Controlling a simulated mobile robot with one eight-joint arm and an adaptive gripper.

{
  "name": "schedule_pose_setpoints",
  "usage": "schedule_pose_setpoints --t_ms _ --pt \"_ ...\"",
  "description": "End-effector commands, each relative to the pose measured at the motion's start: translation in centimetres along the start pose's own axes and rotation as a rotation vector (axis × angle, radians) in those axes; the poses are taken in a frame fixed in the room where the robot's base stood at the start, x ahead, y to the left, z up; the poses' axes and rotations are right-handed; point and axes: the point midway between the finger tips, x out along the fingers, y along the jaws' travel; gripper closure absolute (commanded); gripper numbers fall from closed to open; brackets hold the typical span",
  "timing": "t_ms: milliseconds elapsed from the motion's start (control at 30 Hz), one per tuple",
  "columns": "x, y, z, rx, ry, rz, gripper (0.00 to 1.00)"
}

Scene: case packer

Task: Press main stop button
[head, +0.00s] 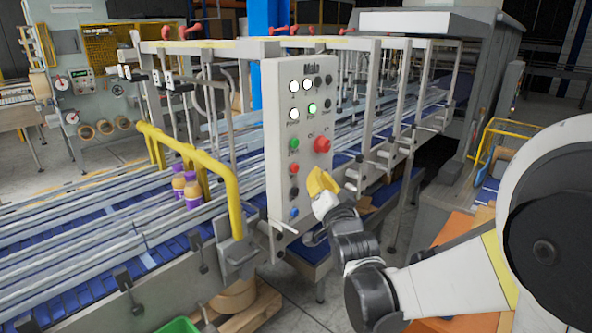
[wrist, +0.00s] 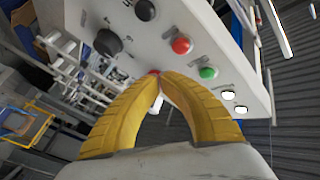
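The grey-white control panel (head: 282,160) marked "Main" stands upright in the middle of the head view. A large red button (head: 322,144) sits on its right side, beside a green button (head: 294,144). My gripper (head: 320,180) has yellow fingers and is just below the large red button in the head view. In the wrist view my gripper (wrist: 160,78) has its fingertips together with nothing seen between them. A bit of red (wrist: 153,72) shows just behind the tips, mostly hidden; it appears to be the large red button. Contact cannot be told.
A smaller red button (head: 294,168) and a blue button (head: 294,212) are in the panel's left column. A black knob (wrist: 107,42) is near my fingers in the wrist view. A yellow rail (head: 205,165) and conveyor (head: 80,245) lie left of the panel.

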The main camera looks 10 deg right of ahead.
Motion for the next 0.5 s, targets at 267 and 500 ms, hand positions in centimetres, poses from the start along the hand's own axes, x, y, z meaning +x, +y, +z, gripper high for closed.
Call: schedule_pose_setpoints --t_ms 267,500 --pt "1.9 -1.0 1.1 0.002 -0.001 -0.001 1.00" --pt "2.5 -1.3 1.4 -0.001 -0.001 0.001 1.00"
